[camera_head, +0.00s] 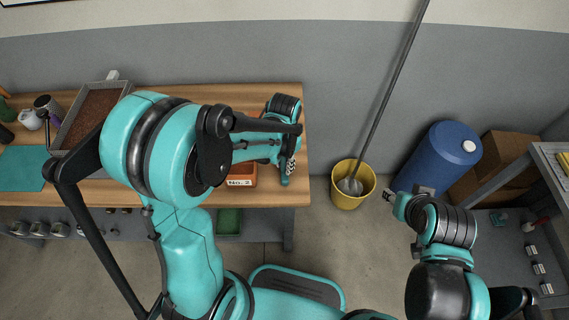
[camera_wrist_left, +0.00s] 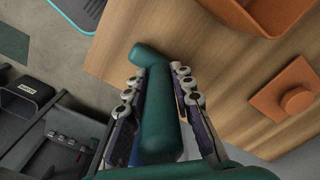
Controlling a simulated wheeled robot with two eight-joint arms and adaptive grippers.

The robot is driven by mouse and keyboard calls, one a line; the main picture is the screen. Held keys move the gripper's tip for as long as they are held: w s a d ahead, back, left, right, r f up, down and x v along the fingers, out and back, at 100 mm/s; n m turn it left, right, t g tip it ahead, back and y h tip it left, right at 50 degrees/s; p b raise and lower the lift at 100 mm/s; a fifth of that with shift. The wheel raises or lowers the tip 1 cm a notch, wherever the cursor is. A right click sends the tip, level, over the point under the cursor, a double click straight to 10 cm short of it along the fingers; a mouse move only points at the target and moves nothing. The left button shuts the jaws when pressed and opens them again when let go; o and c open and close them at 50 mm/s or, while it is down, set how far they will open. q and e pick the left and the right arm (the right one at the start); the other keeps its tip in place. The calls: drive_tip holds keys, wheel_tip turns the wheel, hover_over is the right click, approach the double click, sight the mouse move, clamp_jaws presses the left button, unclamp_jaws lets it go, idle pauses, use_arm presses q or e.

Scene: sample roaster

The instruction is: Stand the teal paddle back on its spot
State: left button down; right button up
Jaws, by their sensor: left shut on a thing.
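The teal paddle (camera_wrist_left: 158,118) is between the fingers of my left gripper (camera_wrist_left: 154,88) in the left wrist view. The gripper is shut on it, and its rounded end points away from the wrist. In the head view the left gripper (camera_head: 291,160) is at the right end of the wooden bench (camera_head: 270,197), with a bit of the paddle (camera_head: 284,180) showing below the fingers. I cannot tell whether the paddle touches the bench. My right gripper (camera_head: 407,197) is empty, its fingers apart, over the floor at the right.
An orange box (camera_head: 241,181) with a label stands just left of the left gripper. An orange lid-like piece with a knob (camera_wrist_left: 296,100) lies on the bench. A tray of brown beans (camera_head: 93,112) and a teal mat (camera_head: 22,168) are at the left. A yellow bucket (camera_head: 347,198) stands beyond the bench's right edge.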

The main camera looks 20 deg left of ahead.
use_arm(q)
drive_tip(key=shift+f, duration=0.2)
drive_tip(key=c, duration=1.3)
unclamp_jaws()
drive_tip(key=shift+r, duration=0.1)
